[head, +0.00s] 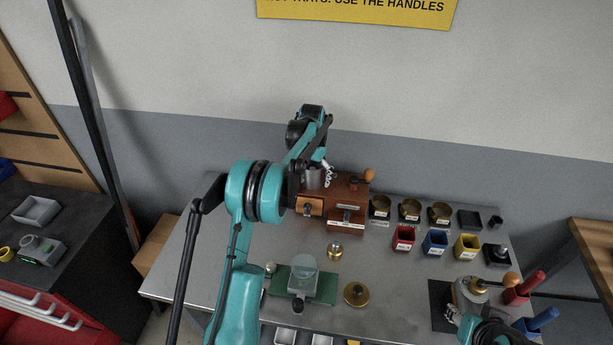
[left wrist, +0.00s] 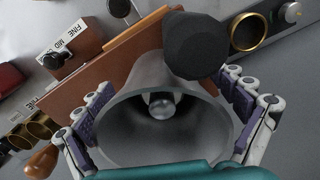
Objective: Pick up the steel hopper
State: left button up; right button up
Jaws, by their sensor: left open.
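The steel hopper (head: 313,178) sits at the back left of the brown wooden machine (head: 350,190); the arm partly hides it in the head view. In the left wrist view the grey hopper (left wrist: 150,72) shows as a wide round funnel mouth with a small knob inside. My left gripper (head: 322,170) is at the hopper. Its purple-padded fingers (left wrist: 167,85) are spread open on either side of the hopper; whether the pads touch it I cannot tell. Part of my right arm shows at the bottom right of the head view; its jaw state is unclear.
Several brass-rimmed cups (head: 409,208) stand right of the machine. Red (head: 403,238), blue (head: 435,242) and yellow (head: 467,246) bins are in front of them. A green-based scale (head: 300,285) is at the front. A dark knob (left wrist: 190,45) lies close beside the hopper.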

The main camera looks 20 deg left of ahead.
pick_arm(q)
jog(key=shift+r, duration=0.15)
jog(key=c, duration=1.2)
